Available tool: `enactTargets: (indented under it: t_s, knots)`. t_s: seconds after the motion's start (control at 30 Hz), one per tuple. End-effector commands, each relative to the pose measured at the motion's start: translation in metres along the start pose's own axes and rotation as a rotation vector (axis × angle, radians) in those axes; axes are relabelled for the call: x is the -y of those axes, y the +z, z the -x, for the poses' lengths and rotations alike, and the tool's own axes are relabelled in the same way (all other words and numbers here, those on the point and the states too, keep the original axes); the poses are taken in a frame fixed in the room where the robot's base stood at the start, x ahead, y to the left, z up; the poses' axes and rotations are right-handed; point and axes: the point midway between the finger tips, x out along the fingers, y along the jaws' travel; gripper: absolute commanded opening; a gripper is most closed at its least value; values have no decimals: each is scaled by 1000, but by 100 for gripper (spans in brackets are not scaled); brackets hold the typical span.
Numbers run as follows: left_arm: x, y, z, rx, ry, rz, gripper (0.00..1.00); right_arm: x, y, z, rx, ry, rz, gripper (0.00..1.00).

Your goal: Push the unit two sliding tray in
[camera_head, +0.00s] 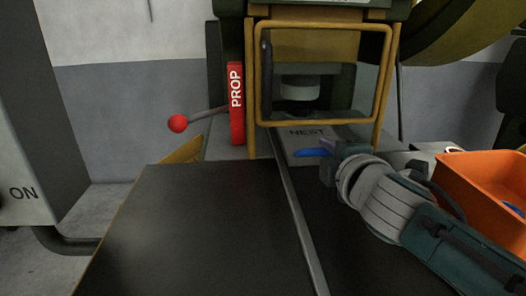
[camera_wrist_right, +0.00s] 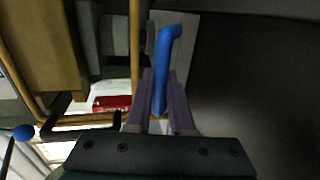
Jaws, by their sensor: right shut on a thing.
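The sliding tray is a grey plate marked NEST (camera_head: 309,132), lying in the opening of the yellow-framed press unit (camera_head: 250,90). A blue handle (camera_head: 309,153) is at the tray's front. My right gripper (camera_head: 329,148) reaches in from the right and is shut on the blue handle. In the right wrist view the blue handle (camera_wrist_right: 166,45) stands between the purple fingers (camera_wrist_right: 160,92), with a pale grey plate (camera_wrist_right: 190,45) behind it. The fingers hide part of the handle. My left gripper is not in view.
A yellow guard frame (camera_head: 390,85) surrounds the opening. A red PROP bar (camera_head: 237,103) and a red ball lever (camera_head: 178,123) are on its left. An orange bin (camera_head: 485,185) stands at the right. The dark bench top (camera_head: 190,230) in front is clear at left.

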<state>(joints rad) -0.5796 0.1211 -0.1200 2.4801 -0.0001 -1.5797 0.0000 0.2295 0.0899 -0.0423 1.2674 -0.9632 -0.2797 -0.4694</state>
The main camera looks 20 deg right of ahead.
Motion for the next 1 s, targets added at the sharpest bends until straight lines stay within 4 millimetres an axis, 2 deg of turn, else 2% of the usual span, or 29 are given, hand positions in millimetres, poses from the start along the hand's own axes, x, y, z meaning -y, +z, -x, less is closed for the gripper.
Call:
enactTargets:
  t_s: [0.2, 0.63, 0.67, 0.9, 1.0]
  knots:
    - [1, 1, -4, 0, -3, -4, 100, -1, 0, -9, 1, 0, 1, 0]
    - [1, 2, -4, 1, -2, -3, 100, 0, 1, -10, 2, -4, 1, 0]
    - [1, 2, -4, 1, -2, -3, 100, 0, 1, -10, 2, -4, 1, 23]
    - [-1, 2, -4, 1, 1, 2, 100, -1, 0, -10, 1, -2, 0, 50]
    - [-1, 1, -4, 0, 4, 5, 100, -2, 0, -10, 1, -1, 0, 50]
